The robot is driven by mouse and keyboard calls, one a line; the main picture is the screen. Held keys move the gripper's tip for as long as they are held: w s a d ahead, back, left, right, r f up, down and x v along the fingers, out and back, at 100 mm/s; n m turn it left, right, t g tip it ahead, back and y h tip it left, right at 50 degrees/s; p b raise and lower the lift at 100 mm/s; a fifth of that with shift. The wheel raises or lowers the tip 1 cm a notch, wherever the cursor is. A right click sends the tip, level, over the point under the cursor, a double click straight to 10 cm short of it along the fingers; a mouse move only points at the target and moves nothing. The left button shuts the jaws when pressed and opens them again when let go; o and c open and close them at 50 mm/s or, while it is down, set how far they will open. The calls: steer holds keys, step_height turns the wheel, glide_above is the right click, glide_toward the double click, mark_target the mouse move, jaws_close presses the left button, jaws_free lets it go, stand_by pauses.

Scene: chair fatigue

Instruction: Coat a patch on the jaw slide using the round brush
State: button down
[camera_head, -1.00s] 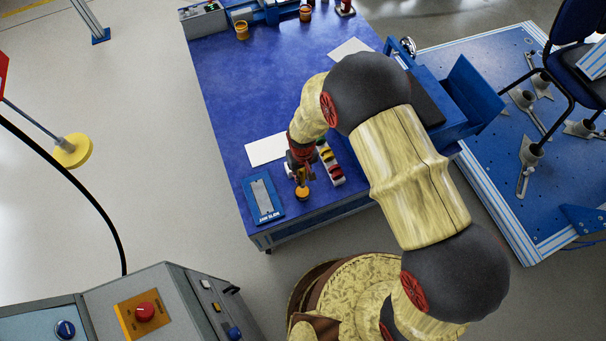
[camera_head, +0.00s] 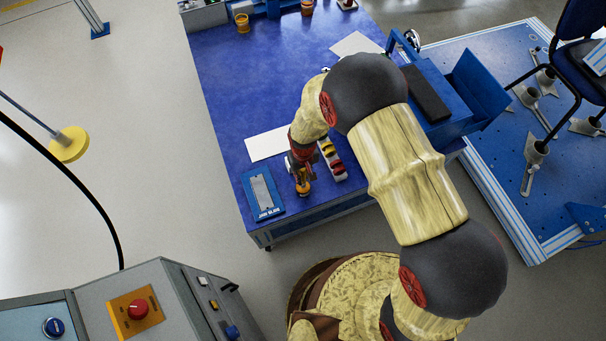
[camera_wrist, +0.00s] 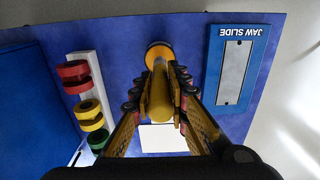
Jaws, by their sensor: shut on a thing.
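The jaw slide is a blue plate (camera_head: 250,187) with a grey strip, lying at the near left corner of the blue table. It also shows at the upper right of the wrist view (camera_wrist: 257,62), lettered JAW SLIDE. My gripper (camera_wrist: 161,98) is shut on the yellow handle of the round brush (camera_wrist: 159,88). The handle points at a small orange round pot (camera_wrist: 153,47), beside the jaw slide. I cannot tell whether the hidden brush tip is in the pot or above it. In the head view my gripper (camera_head: 302,173) is above the orange pot (camera_head: 304,189).
A white sheet (camera_head: 262,145) lies behind my gripper. A blue vise-like block (camera_head: 462,95) is at the table's right. More orange pots (camera_head: 242,22) stand at the far end.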

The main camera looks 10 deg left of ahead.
steer(key=shift+f, duration=0.55)
stand_by(1.5)
steer(key=shift+r+p, duration=2.35)
steer(key=shift+r, duration=1.25)
steer(key=shift+f, duration=0.1)
